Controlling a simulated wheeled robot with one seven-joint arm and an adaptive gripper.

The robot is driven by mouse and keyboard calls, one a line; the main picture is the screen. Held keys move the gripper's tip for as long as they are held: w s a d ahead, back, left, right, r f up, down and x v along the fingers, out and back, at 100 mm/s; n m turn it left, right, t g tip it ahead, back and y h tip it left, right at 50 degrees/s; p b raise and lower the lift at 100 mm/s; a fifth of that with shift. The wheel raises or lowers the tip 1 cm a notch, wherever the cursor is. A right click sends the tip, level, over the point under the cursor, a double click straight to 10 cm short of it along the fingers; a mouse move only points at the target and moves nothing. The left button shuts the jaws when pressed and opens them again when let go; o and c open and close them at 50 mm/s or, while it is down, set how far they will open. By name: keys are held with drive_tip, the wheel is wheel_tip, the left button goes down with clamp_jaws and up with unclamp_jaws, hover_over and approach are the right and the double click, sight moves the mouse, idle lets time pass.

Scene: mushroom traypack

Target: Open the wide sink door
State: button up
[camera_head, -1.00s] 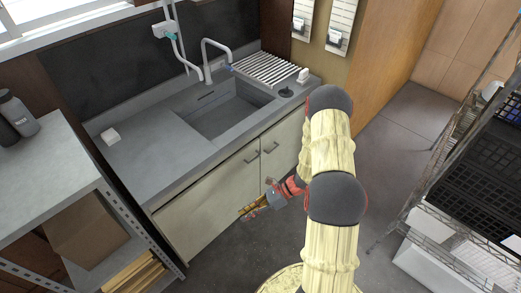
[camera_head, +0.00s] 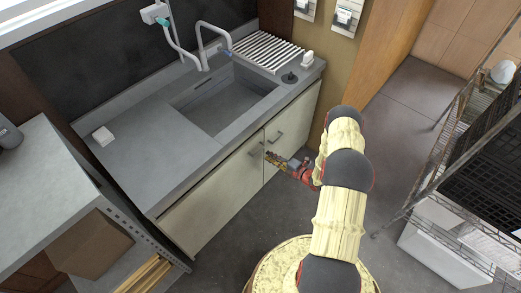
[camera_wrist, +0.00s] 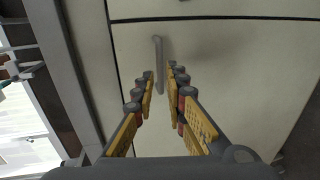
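The wide sink door (camera_head: 215,200) is the pale left-hand front of the sink cabinet, and it is shut. Its grey bar handle (camera_head: 256,149) is near its right edge, by the seam with the narrow door. My gripper (camera_head: 268,157) is just in front of that handle. In the wrist view my gripper (camera_wrist: 160,72) is open, with a finger on each side of the wide door's handle (camera_wrist: 158,60). The handle lines up with the gap between the fingertips. I cannot tell whether they touch it or how deep it sits between them.
The narrow door (camera_head: 290,132), with its own handle, is to the right. The sink counter (camera_head: 150,150) is above the doors. A grey shelf unit (camera_head: 50,170) stands at left and a wire rack (camera_head: 440,180) at right. Open floor (camera_head: 235,240) lies before the cabinet.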

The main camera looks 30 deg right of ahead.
sight(260, 150)
drive_tip(key=b+x, duration=0.1)
drive_tip(key=x, duration=0.6)
drive_tip(key=shift+w+a, duration=0.15)
drive_tip(key=shift+w, duration=0.15)
clamp_jaws()
drive_tip(key=shift+s, duration=0.1)
idle(0.4)
